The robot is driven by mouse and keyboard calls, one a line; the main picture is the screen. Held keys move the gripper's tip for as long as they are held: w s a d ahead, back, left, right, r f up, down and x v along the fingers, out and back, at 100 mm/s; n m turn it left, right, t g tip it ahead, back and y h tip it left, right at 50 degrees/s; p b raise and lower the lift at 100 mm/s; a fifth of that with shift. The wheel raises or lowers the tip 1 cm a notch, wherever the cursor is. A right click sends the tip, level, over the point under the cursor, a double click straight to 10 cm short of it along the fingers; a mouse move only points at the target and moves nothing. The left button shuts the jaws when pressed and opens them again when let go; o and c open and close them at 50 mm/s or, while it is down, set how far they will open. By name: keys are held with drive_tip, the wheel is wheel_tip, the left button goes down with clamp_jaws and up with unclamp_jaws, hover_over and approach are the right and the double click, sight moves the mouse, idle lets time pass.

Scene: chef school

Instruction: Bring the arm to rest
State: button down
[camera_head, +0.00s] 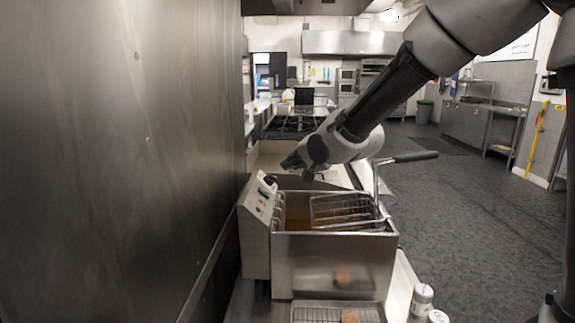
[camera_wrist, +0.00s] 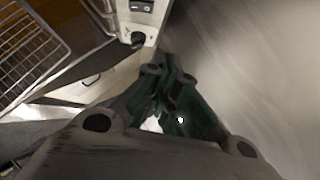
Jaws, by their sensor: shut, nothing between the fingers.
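My gripper (camera_head: 294,163) is at the end of my arm, which reaches in from the upper right in the head view. It hangs above the far side of the deep fryer (camera_head: 333,262), near its control box (camera_head: 257,212), and appears apart from it. In the wrist view the dark green fingers of my gripper (camera_wrist: 168,105) are closed together with nothing between them. A wire fry basket (camera_head: 343,208) with a dark handle (camera_head: 412,157) sits in the fryer below my arm. The basket (camera_wrist: 28,50) also shows at the upper left of the wrist view.
A tall metal wall (camera_head: 110,160) stands close on the left. A wire rack (camera_head: 337,314) with a brownish item (camera_head: 349,317) lies in front of the fryer. A white shaker (camera_head: 422,299) stands at the counter's right edge. Open floor (camera_head: 470,200) lies to the right.

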drive_tip(key=shift+s, duration=0.1)
idle(0.3)
drive_tip(key=s+d+f+n+g+h, duration=0.3)
drive_tip(key=s+d+f+n+g, duration=0.15)
drive_tip(key=f, duration=0.35)
drive_tip(key=s+d+r+h, duration=0.2)
drive_tip(key=s+d+r, duration=0.1)
drive_tip(key=s+d, duration=1.1)
drive_tip(key=s+d+r+g+h, duration=0.1)
drive_tip(key=s+d+r+h, duration=0.1)
drive_tip(key=s+d, duration=1.2)
drive_tip(key=d+r, duration=0.1)
drive_tip(key=d, duration=0.2)
drive_tip(key=shift+d+h, duration=0.4)
drive_tip(key=shift+s+r+n+g, duration=0.1)
drive_tip(key=shift+n+g, duration=0.15)
